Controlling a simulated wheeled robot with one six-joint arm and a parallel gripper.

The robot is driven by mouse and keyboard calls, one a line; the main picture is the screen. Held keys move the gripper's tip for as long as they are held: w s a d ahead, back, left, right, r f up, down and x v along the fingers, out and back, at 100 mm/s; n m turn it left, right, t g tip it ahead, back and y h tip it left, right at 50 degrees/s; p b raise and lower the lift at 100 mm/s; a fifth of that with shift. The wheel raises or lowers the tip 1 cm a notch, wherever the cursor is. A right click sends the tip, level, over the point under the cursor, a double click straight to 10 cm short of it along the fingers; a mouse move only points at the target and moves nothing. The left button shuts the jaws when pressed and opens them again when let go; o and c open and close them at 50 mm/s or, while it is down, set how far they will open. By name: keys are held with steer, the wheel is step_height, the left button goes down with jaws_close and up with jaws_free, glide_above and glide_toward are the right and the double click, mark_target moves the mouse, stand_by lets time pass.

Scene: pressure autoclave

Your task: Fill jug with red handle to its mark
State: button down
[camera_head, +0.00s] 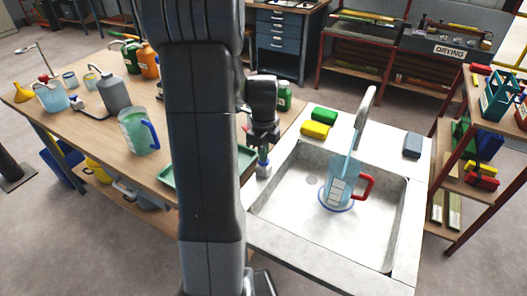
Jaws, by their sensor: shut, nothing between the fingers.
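The clear bluish jug (340,190) with a red handle (366,184) stands upright in the sink (290,205), on a blue-rimmed round base, handle to the right. A tap spout (366,105) rises behind it, and a pale blue stream (350,150) runs from the spout down into the jug. A white scale label shows on the jug's side; the water level and the mark are too small to tell. My gripper (264,170) points down at the sink's back left edge, left of the jug and apart from it. It is shut and empty.
Green and yellow sponges (318,129) lie behind the sink, a grey-blue block (412,145) at its right. The wooden table (90,140) holds a blue-handled jug (138,132), bottles and a green tray (180,178). A shelf (470,185) stands right. My arm hides the middle.

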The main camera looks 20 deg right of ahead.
steer(key=shift+f, duration=0.75)
steer(key=shift+s+a+f, duration=0.1)
steer(key=shift+s+f, duration=0.05)
steer(key=shift+s, duration=0.1)
steer(key=shift+b, duration=0.3)
steer(key=shift+f, duration=0.15)
stand_by(0.9)
stand_by(0.5)
steer(key=shift+r+p, duration=0.4)
steer(key=shift+r, duration=0.1)
step_height(320, 180, up, 14)
steer(key=p, duration=0.2)
steer(key=shift+w, duration=0.25)
steer(key=shift+d, duration=0.25)
